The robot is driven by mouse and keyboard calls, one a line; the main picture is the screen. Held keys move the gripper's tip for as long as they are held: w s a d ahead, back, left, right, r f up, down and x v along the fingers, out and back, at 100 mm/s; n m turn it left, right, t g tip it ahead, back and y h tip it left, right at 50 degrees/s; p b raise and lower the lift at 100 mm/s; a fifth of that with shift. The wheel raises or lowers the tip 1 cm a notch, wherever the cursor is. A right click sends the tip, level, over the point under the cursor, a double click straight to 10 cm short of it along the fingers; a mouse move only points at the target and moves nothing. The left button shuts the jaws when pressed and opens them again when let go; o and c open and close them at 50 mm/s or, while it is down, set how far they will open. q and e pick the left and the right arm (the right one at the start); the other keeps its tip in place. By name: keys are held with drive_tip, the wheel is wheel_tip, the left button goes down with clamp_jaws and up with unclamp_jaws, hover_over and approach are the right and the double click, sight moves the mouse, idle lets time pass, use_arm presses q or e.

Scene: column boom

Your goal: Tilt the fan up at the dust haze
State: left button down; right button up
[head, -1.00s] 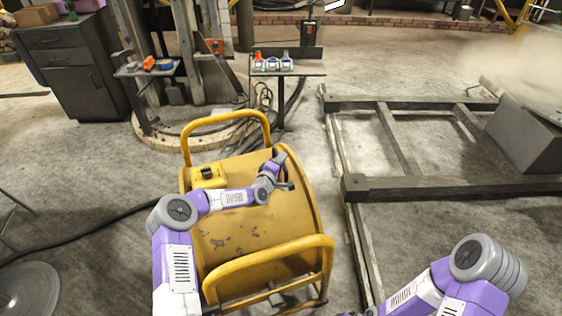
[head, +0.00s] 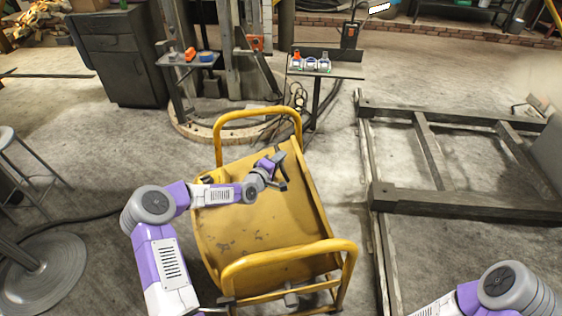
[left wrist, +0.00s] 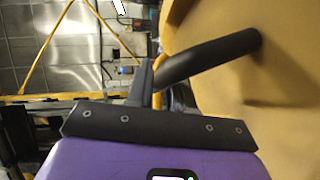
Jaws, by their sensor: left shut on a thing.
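The fan is a large yellow drum (head: 255,230) between two yellow tube hoops (head: 290,258) at the centre of the head view. My left arm reaches across it. My left gripper (head: 280,172) is at the drum's upper right side. In the left wrist view, a black bar handle (left wrist: 210,57) sticks out from the yellow drum wall (left wrist: 275,100). The gripper's dark fingers (left wrist: 147,85) are at the handle's outer end, shut on it. A pale dust haze (head: 540,104) shows faintly at the right edge of the head view. My right gripper is out of view.
A dark timber frame (head: 460,203) lies on the floor to the right. A small stand (head: 335,70) with small items and a column base (head: 190,130) are behind the fan. A stool (head: 22,160) and a cable (head: 75,222) are at left.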

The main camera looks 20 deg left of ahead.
use_arm(q)
drive_tip(key=shift+d, duration=0.15)
drive_tip(key=c, duration=1.4)
unclamp_jaws()
drive_tip(key=shift+w, duration=0.1)
drive_tip(key=p+v, duration=0.1)
drive_tip(key=v, duration=0.5)
drive_tip(key=shift+r+p, duration=0.1)
drive_tip(key=shift+p, duration=0.25)
drive_tip(key=shift+s, duration=0.75)
